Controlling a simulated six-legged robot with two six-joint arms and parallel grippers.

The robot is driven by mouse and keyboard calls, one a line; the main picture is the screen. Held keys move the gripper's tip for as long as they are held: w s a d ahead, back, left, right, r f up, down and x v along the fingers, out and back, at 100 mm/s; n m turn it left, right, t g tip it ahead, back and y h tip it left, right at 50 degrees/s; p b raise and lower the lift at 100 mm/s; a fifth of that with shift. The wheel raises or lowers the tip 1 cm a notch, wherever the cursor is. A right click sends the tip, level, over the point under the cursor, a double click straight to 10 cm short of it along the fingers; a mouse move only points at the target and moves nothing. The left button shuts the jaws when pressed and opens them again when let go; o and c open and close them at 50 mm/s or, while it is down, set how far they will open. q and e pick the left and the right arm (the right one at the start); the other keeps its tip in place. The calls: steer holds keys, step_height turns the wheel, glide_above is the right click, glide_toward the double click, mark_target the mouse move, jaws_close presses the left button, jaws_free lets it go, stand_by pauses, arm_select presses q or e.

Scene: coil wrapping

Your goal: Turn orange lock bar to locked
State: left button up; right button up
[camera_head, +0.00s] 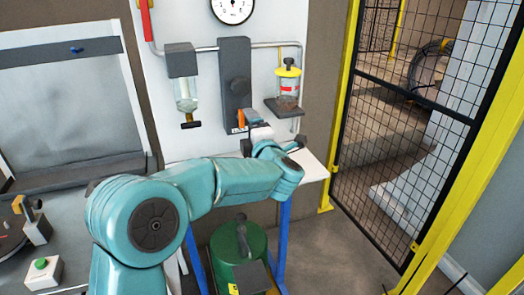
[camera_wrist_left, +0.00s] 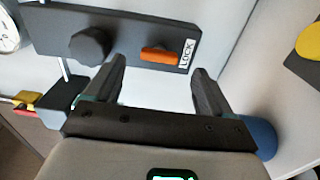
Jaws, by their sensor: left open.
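The orange lock bar (camera_head: 240,118) is on the lower end of a dark grey panel (camera_head: 234,58) on the white wall board. In the left wrist view the bar (camera_wrist_left: 160,55) lies along the panel's length, its end beside a white LOCK label (camera_wrist_left: 187,54). My left gripper (camera_wrist_left: 159,68) is open, its two fingers pointing toward the panel with the bar showing between them. Nothing is between the fingertips that I can see held; whether they touch the bar cannot be told. In the head view my left arm partly hides the gripper. My right gripper is not in view.
A dark round knob (camera_head: 239,87) sits above the bar on the panel. A clear container (camera_head: 185,95) hangs left, and a yellow-topped jar (camera_head: 288,82) stands right. A green drum (camera_head: 239,252) is below. A mesh fence (camera_head: 410,110) is at right.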

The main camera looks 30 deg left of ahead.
arm_select(q)
steer(key=b+v, duration=0.2)
steer(key=v, duration=0.9)
steer(key=shift+s+d, duration=0.2)
steer(key=shift+d, duration=0.05)
